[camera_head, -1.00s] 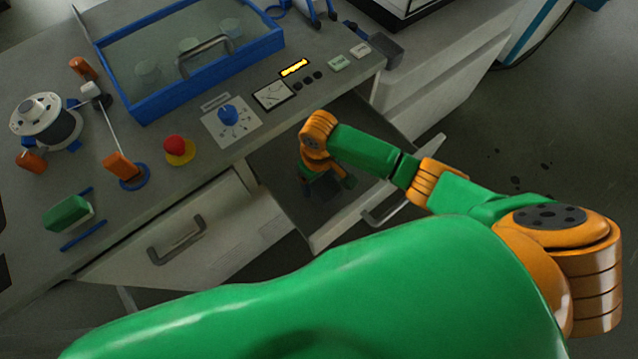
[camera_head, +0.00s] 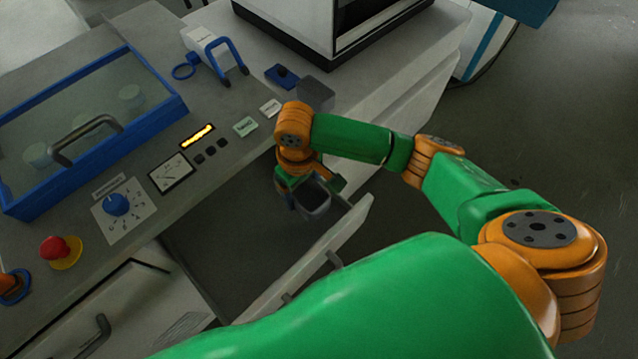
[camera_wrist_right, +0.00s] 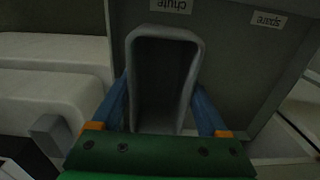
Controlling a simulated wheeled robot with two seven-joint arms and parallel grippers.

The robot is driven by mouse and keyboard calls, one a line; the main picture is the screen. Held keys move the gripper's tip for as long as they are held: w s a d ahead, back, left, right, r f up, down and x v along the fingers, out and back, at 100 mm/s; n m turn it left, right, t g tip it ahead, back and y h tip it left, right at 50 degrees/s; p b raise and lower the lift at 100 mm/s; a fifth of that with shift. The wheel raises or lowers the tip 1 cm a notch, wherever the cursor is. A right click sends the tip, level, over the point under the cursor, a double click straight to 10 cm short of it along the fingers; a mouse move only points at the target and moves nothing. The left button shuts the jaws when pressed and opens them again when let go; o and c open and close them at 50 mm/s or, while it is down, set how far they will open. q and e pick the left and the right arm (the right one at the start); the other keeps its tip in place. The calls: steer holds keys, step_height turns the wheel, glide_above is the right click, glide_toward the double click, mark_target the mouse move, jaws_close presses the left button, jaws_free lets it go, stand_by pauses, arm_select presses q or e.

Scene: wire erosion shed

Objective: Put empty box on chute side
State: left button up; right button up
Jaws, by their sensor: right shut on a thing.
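The empty box (camera_head: 316,201) is a small dark grey open-topped bin, also seen in the right wrist view (camera_wrist_right: 162,85). My right gripper (camera_head: 311,187) is shut on it, with a blue finger along each side. Nothing shows inside the box. It is over the open drawer (camera_head: 305,262); I cannot tell whether it touches the drawer floor. In the right wrist view a "chute" label (camera_wrist_right: 171,5) lies just beyond the box, and a "spare" label (camera_wrist_right: 269,19) lies to its right, both upside down on a dark grey surface.
The machine bench has a blue-framed tank (camera_head: 180,108), a dial (camera_head: 117,204) and a red stop button (camera_head: 54,247) to the left of the drawer. A grey block (camera_head: 316,92) juts near the bench edge. Open floor lies at the right.

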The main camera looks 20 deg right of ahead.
steer(key=f, duration=0.5)
steer(key=a+f+b, duration=0.1)
steer(key=f, duration=0.2)
steer(key=shift+s+a+f, duration=0.1)
steer(key=shift+s+f, duration=0.1)
steer(key=shift+s, duration=0.05)
steer(key=shift+w, duration=0.1)
steer(key=shift+f, duration=0.2)
steer(key=o, duration=1.4)
step_height(320, 180, up, 12)
steer(key=shift+r+p, duration=0.2)
steer(key=shift+p, duration=0.7)
arm_select(q)
steer(key=shift+s+a+r, duration=0.15)
steer(key=shift+a+r, duration=0.1)
steer(key=shift+a, duration=0.35)
